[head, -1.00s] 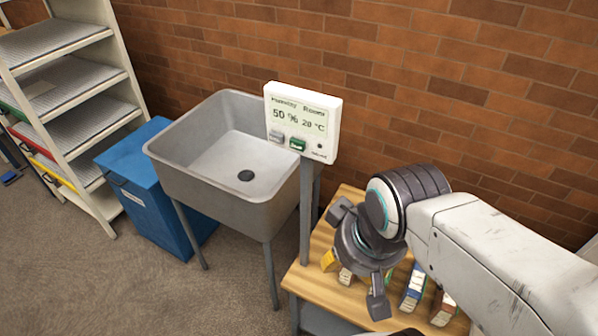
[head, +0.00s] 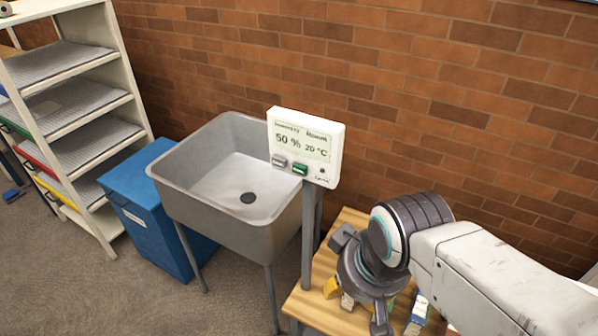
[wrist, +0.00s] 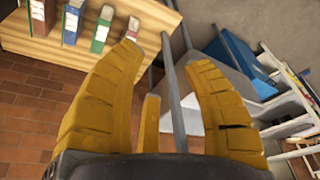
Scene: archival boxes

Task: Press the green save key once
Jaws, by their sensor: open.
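The green key (head: 300,169) sits on the lower front of a white display panel (head: 335,150), right of a grey key (head: 279,161). The panel reads 50 % and 20 °C and stands on a grey post (head: 308,235). My gripper (head: 362,280) is in front of and below the panel to the right, above the wooden table, apart from the key. In the wrist view my gripper (wrist: 170,85) shows its yellow fingers spread with nothing between them. The post shows beyond them; the key is not visible there.
A grey sink (head: 215,180) stands left of the panel, with a blue bin (head: 150,215) beside it and a white shelf rack (head: 125,80) farther left. The wooden table (head: 325,260) holds several binders, which show in the wrist view (wrist: 103,28). A brick wall stands behind.

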